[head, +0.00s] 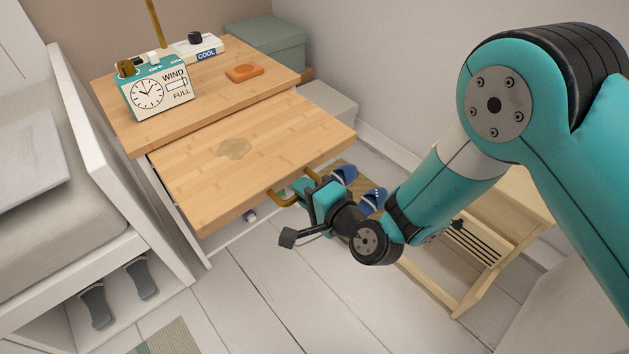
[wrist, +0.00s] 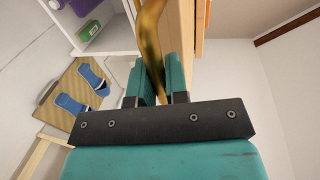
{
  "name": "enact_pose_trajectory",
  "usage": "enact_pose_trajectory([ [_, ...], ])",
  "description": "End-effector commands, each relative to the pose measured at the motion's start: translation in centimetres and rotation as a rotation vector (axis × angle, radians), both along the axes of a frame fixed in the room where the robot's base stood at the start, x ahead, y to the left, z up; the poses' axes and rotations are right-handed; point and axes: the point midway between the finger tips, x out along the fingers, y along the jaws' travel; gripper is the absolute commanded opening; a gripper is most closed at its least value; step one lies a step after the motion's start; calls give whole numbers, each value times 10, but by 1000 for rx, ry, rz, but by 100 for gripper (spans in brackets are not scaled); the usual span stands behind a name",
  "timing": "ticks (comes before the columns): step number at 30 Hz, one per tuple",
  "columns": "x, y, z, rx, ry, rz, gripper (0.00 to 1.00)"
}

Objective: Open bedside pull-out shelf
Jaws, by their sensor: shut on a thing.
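The bedside pull-out shelf (head: 240,155) is a light wooden board that sticks out well from under the bedside top (head: 205,90). A brass handle (head: 285,200) is fixed to its front edge. My gripper (head: 306,190) is at this front edge, shut on the handle. In the wrist view the brass handle (wrist: 151,40) runs down between the two teal fingers (wrist: 163,85). The part of the handle between the fingers is partly hidden.
A clock box (head: 158,92), a COOL-labelled device (head: 198,47) and an orange block (head: 244,73) sit on the top. A bed (head: 90,190) stands close at left. Blue slippers (head: 344,174) and a wooden stool (head: 480,250) are at right. The floor in front is clear.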

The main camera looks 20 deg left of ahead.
Motion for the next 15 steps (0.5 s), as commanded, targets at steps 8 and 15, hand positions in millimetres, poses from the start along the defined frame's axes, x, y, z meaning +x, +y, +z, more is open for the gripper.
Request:
enact_pose_trajectory([
  [8,3,-3,0,-2,-7,-9,0],
  [15,2,-1,0,-1,-5,-5,40],
])
